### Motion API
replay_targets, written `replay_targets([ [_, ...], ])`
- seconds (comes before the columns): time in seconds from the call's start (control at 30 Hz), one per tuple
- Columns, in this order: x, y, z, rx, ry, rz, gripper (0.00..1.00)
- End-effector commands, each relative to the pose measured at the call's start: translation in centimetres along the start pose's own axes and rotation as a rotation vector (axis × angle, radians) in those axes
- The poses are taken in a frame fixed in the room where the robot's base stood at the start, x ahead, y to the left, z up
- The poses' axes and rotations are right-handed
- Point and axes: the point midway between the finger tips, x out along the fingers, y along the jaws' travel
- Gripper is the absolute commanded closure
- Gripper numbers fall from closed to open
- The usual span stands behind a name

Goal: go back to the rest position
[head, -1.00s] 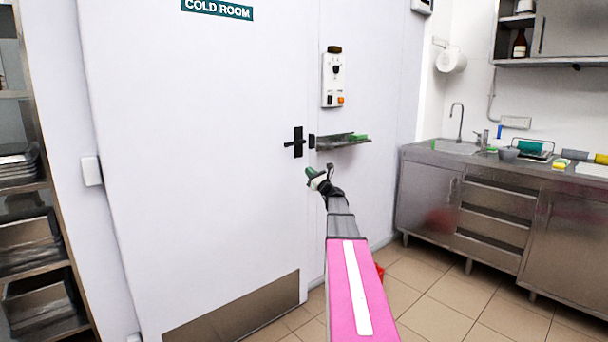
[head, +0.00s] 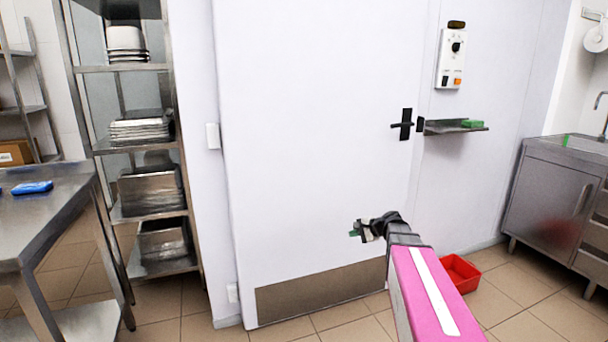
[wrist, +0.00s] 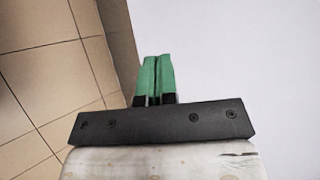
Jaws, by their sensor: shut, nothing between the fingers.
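My gripper (head: 357,232) is at the end of my pink arm, low in front of the white cold room door (head: 310,120). In the wrist view its green fingers (wrist: 155,78) are together with nothing between them. Behind them are the pale door, its metal kick plate and the tiled floor. The black door handle (head: 402,125) is above and to the right of my gripper, apart from it. The door looks closed.
A metal rack (head: 125,68) with trays stands left of the door. A steel table (head: 50,200) with a blue item (head: 32,187) is at far left. A small shelf (head: 455,128) hangs by the door. A red bin (head: 459,272) and a steel counter (head: 550,190) are right.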

Motion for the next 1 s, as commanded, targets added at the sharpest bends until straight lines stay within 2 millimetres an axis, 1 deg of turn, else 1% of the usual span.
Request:
replay_targets([
  [0.03,0.5,2.8,2.4,-0.079,0.001,0.093,1.00],
  [0.1,0.9,6.1,4.3,-0.195,0.004,0.223,1.00],
  [0.17,0.9,8.9,5.9,-0.296,0.001,0.335,1.00],
  [0.2,0.8,10.7,6.9,-0.363,-0.005,0.410,1.00],
  [0.27,0.4,13.2,8.2,-0.462,-0.014,0.521,1.00],
  [0.3,0.0,14.8,9.1,-0.526,-0.025,0.594,1.00],
  [0.4,-1.2,18.1,10.7,-0.673,-0.051,0.758,1.00],
  [0.5,-2.5,20.4,11.7,-0.783,-0.078,0.888,1.00],
  [0.6,-3.4,21.6,12.1,-0.856,-0.096,0.972,1.00],
  [0.7,-3.8,22.1,12.3,-0.890,-0.106,1.013,1.00],
  [1.0,-3.9,22.1,12.2,-0.897,-0.107,1.023,1.00],
])
